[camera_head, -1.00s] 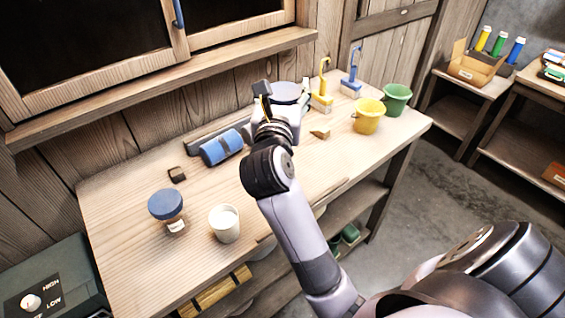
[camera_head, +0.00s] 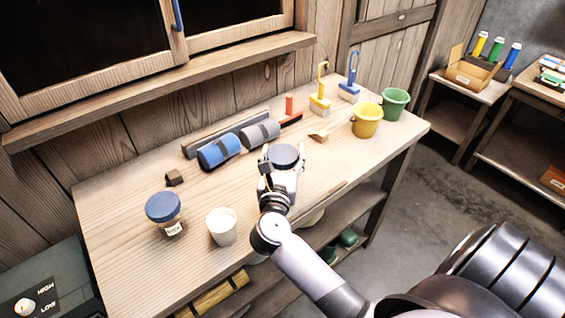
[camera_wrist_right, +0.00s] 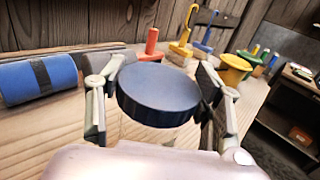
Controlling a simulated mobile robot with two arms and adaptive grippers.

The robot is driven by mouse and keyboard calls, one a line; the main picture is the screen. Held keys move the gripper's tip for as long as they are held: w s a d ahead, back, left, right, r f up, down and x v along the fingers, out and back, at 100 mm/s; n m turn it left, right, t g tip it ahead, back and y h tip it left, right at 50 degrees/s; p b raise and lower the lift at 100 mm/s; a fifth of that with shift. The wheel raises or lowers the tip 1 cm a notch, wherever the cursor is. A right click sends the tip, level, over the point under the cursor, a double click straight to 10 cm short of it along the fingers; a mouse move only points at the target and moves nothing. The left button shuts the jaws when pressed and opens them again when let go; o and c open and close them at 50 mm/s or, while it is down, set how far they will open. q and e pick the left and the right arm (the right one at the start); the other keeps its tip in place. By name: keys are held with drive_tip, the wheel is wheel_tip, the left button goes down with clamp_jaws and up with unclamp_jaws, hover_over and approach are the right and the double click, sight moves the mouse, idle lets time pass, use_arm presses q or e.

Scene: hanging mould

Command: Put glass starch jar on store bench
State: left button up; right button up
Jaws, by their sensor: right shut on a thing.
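My right gripper (camera_head: 282,172) is shut on a glass jar with a dark blue-grey lid (camera_head: 284,156), over the right half of the wooden bench (camera_head: 130,265). In the right wrist view the fingers (camera_wrist_right: 160,112) stand on both sides of the jar, and the lid (camera_wrist_right: 158,92) hides much of it. The jar looks upright; I cannot tell its height above the bench. A second jar with a blue lid (camera_head: 163,207), brownish contents and a label stands at the bench's left. My left gripper is not in view.
A white cup (camera_head: 222,227) stands front left. Blue (camera_head: 219,151) and grey (camera_head: 260,134) rolls lie along the back. Yellow (camera_head: 367,121) and green (camera_head: 395,104) buckets stand at the right end. Two other wooden benches (camera_head: 455,88) stand beyond, at the far right, holding boxes.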

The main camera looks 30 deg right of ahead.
wheel_tip(320, 180, down, 3)
idle(0.3)
drive_tip(key=shift+f, duration=0.2)
drive_tip(key=o, duration=1.7)
drive_tip(key=shift+c, duration=0.2)
drive_tip(key=shift+r, duration=0.15)
